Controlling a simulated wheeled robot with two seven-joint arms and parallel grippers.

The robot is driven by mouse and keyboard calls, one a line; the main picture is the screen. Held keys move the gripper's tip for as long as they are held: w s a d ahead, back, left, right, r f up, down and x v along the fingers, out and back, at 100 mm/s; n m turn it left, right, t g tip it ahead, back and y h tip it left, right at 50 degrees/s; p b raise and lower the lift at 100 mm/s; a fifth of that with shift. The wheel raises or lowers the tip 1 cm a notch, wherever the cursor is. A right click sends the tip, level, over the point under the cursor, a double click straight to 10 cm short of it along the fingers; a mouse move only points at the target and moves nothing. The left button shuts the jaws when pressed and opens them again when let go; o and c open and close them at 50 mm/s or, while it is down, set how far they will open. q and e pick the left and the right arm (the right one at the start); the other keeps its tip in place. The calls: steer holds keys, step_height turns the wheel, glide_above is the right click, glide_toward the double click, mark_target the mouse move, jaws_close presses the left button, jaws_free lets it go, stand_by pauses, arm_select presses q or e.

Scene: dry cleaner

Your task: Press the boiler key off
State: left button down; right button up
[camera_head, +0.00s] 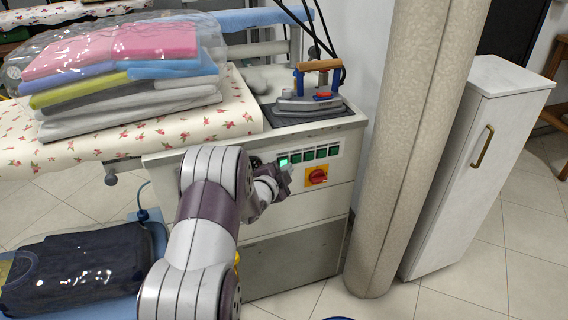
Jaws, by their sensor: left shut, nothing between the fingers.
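A row of green keys (321,153) sits on the front panel of the white ironing station (321,202). The leftmost key (283,162) looks brighter than the others; no labels can be read. A red rotary knob on a yellow plate (317,176) is below the row. My left gripper (284,179) is shut and empty, right in front of the panel at the left end of the row, just below the bright key. Whether it touches the panel cannot be told. My right gripper is not in view.
An iron (308,101) rests on top of the station. Folded laundry in clear plastic (120,72) lies on the floral ironing board (212,121). A patterned column (405,150) and a white cabinet (465,170) stand to the right. Dark folded clothing (75,270) is at lower left.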

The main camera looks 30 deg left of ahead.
arm_select(q)
steer(key=shift+w+a, duration=0.25)
steer(key=shift+a, duration=0.05)
stand_by(0.5)
steer(key=shift+s+d, duration=0.3)
steer(key=shift+d, duration=0.05)
steer(key=s+d, duration=0.4)
steer(key=shift+d, duration=0.3)
stand_by(0.4)
